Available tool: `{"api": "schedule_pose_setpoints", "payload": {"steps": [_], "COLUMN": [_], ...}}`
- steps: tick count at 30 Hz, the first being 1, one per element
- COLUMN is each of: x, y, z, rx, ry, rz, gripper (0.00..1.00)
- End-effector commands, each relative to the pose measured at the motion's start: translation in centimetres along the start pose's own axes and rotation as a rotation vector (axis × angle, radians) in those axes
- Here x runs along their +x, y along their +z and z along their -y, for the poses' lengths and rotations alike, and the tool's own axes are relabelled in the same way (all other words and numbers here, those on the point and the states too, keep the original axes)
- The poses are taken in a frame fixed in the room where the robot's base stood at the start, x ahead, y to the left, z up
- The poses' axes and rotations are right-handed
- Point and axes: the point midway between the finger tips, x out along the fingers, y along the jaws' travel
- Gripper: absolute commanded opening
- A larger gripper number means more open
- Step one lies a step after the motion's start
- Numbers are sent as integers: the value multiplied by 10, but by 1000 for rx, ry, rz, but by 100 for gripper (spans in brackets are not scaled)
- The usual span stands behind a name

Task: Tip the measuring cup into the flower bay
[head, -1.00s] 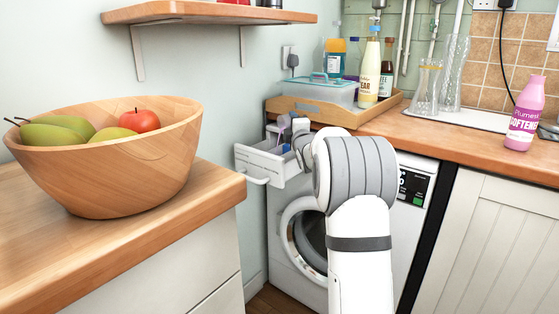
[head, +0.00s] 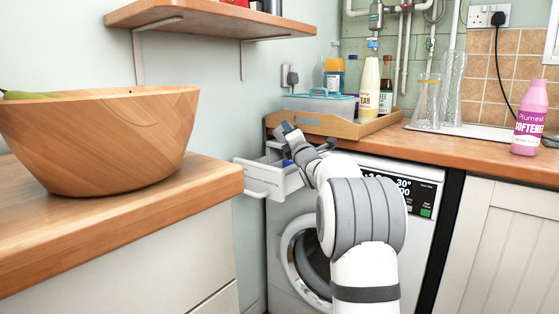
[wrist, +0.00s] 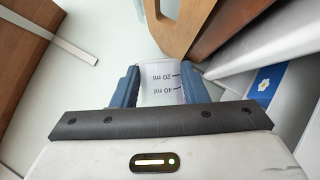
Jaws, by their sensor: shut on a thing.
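My gripper (wrist: 163,88) is shut on the measuring cup (wrist: 162,78), a small clear cup with 20 ml and 40 ml marks, between its blue fingers in the wrist view. The marks read upside down there. In the head view my gripper (head: 290,140) is above the open white detergent drawer (head: 268,178) of the washing machine; the cup cannot be made out clearly there. The flower bay, marked by a white flower on blue (wrist: 264,86), lies to the right of the cup in the wrist view, apart from it. The cup's contents cannot be told.
A wooden tray (head: 350,128) with a box and bottles stands on the worktop above the drawer. The wall is close on the left. A wooden bowl (head: 105,140) sits on the left counter. The washing machine door (head: 305,252) is below the drawer.

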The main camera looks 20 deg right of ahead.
Motion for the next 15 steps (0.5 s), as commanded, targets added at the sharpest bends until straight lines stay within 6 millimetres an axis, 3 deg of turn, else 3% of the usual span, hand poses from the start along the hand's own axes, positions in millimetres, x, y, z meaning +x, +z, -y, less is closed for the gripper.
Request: {"api": "schedule_pose_setpoints", "payload": {"steps": [2,4,15], "x": [-4,-1,-3], "y": [-4,2,1], "z": [14,12,26], "rx": [106,229,413], "ry": [-46,-95,-168], "rz": [14,34,63], "gripper": [17,17,17]}}
